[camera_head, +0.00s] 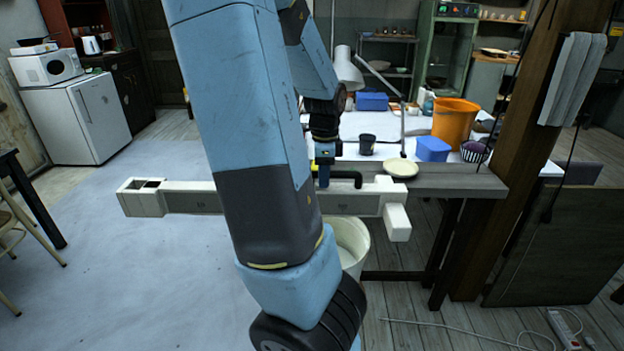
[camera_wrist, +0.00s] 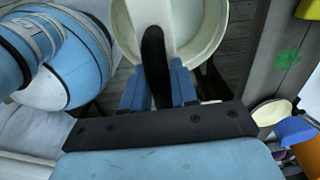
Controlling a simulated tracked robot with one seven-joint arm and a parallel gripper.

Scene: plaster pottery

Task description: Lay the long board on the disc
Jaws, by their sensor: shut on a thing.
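The long board (camera_head: 188,198) is a pale, grey-panelled piece with white blocks at its ends and a black handle (camera_head: 350,177). It is held in the air, roughly level, in front of the bench. My gripper (camera_head: 323,176) is shut on the handle, which shows between the blue fingers in the wrist view (camera_wrist: 155,75). My arm hides the board's middle. The disc (camera_head: 400,168), round and cream, lies on the bench behind the board's right end. It also shows at the right of the wrist view (camera_wrist: 270,112).
A white bucket (camera_head: 352,240) stands below the board's right part. The bench (camera_head: 455,182) also carries a dark cup (camera_head: 367,146), a blue box (camera_head: 432,148), an orange bucket (camera_head: 455,122), a dark basket (camera_head: 475,152) and a lamp. A wooden post (camera_head: 530,120) rises at right.

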